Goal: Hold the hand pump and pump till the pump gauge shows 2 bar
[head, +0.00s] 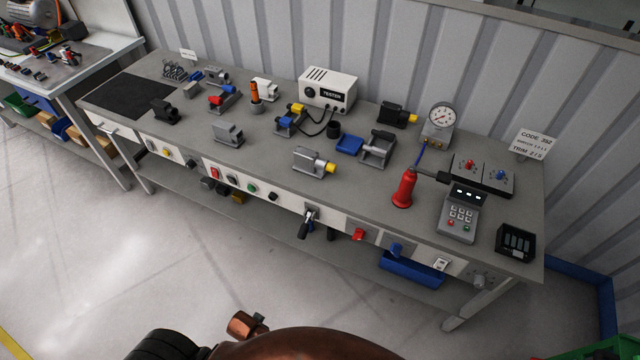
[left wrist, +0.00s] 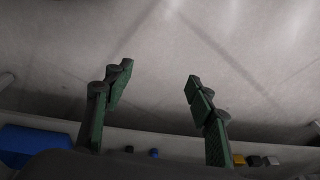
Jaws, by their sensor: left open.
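The hand pump (head: 404,188) is a red bottle-shaped body with a dark handle reaching right, standing upright on the bench (head: 272,168) at its right half. The pump gauge (head: 442,116) is a round white dial on a grey block behind it, joined by a blue hose. Its needle is too small to read. My left gripper (left wrist: 155,88) is open and empty in the left wrist view, with bare floor beyond its green fingers. No gripper shows clearly in the head view, and the pump is out of the left wrist view.
A keypad unit (head: 459,215) stands right of the pump, near a black box (head: 515,242). A grey motor part with a yellow tip (head: 314,163) lies to its left. A blue bin (head: 411,268) sits under the bench. The floor in front is clear.

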